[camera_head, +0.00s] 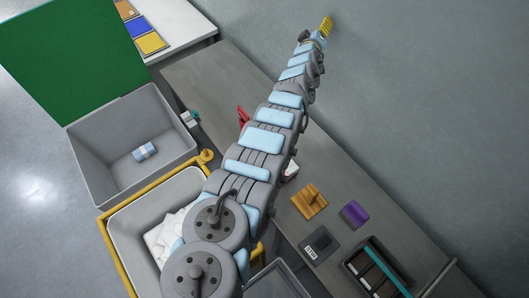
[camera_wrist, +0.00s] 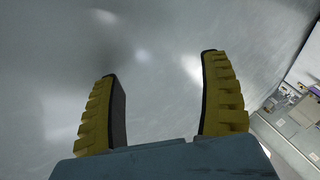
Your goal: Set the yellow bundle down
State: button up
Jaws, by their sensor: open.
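My gripper (camera_head: 325,27) is raised high at the end of my outstretched arm, in front of the grey wall and clear of the bench. In the wrist view its two yellow ribbed fingers (camera_wrist: 162,105) are wide apart with nothing between them. No clear yellow bundle shows in either view. An orange-yellow item (camera_head: 309,201) lies on the grey bench (camera_head: 213,75), far below my gripper; I cannot tell what it is. A flat yellow pad (camera_head: 151,43) lies on the white table (camera_head: 185,22), beside a blue pad (camera_head: 138,26) and an orange one.
A purple item (camera_head: 354,214) and a dark labelled device (camera_head: 319,245) lie on the bench near a black divided box (camera_head: 372,270). A grey bin (camera_head: 88,147) holds a light-blue roll (camera_head: 144,151). A yellow-framed bin (camera_head: 120,232) holds white cloth. My arm hides the bench's middle.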

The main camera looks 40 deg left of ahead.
jog(key=s+d+f+m+g+h+b, duration=0.1)
jog(key=s+f+m+g+h+b, duration=0.15)
jog(key=s+f+m+g, duration=0.4)
jog(key=s+d+f+m+g+h+b, duration=0.1)
jog(key=s+d+f+m+h, duration=0.2)
jog(key=f, duration=0.6)
jog(key=s+d+f+m+g+h+b, duration=0.1)
jog(key=s+f+m+g, duration=0.25)
jog(key=s, duration=0.75)
jog(key=s+d+f+m+g+h+b, duration=0.1)
jog(key=s+f+m+g+b, duration=0.2)
jog(key=s, duration=0.8)
jog(key=shift+m+g, duration=0.3)
jog(key=shift+m, duration=0.2)
jog(key=shift+s+f, duration=0.15)
jog(key=shift+f, duration=6.4)
jog(key=shift+f, duration=0.1)
notch_tip(320, 180, down, 2)
jog(key=shift+d, duration=0.15)
jog(key=shift+f, duration=1.45)
